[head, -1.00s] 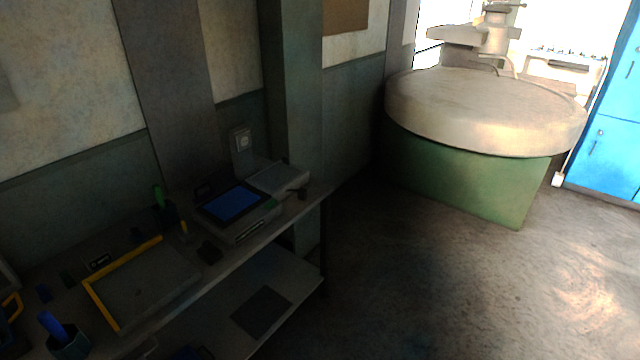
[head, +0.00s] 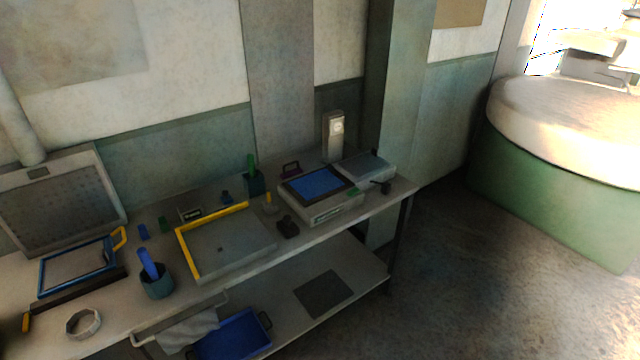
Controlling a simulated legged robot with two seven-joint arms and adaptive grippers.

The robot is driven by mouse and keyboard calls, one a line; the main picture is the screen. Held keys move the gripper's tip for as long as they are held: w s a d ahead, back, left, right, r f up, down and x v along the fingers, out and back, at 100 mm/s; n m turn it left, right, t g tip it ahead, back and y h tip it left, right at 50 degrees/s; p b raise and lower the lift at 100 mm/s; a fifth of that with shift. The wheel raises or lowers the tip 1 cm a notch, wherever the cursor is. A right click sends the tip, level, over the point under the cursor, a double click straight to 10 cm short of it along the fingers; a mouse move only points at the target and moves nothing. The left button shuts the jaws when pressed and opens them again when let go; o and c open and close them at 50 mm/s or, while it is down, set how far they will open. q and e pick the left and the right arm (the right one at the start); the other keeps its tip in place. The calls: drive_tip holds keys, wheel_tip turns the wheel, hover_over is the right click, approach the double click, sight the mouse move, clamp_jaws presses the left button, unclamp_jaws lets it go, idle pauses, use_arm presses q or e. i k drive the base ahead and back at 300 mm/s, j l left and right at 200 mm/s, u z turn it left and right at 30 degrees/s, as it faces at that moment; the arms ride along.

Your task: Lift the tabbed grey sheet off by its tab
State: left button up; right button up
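A flat grey sheet (head: 232,243) lies on the bench inside a yellow L-shaped edge (head: 190,259). A small dark mark shows on it; I cannot make out a tab. A darker grey sheet (head: 324,294) lies flat on the lower shelf, also with no tab that I can make out. I cannot tell which one is the tabbed sheet. Neither of my grippers is in view.
The bench (head: 113,307) also carries a blue frame with a yellow handle (head: 75,268), a dark teal cup (head: 157,286), a tape ring (head: 83,323) and a blue-screened machine (head: 320,190). A blue tray (head: 232,335) sits on the shelf. Floor at right is clear.

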sight(63, 269)
drive_tip(key=u, duration=1.8)
drive_tip(key=i+l+z, duration=0.3)
drive_tip(key=k+j, duration=0.05)
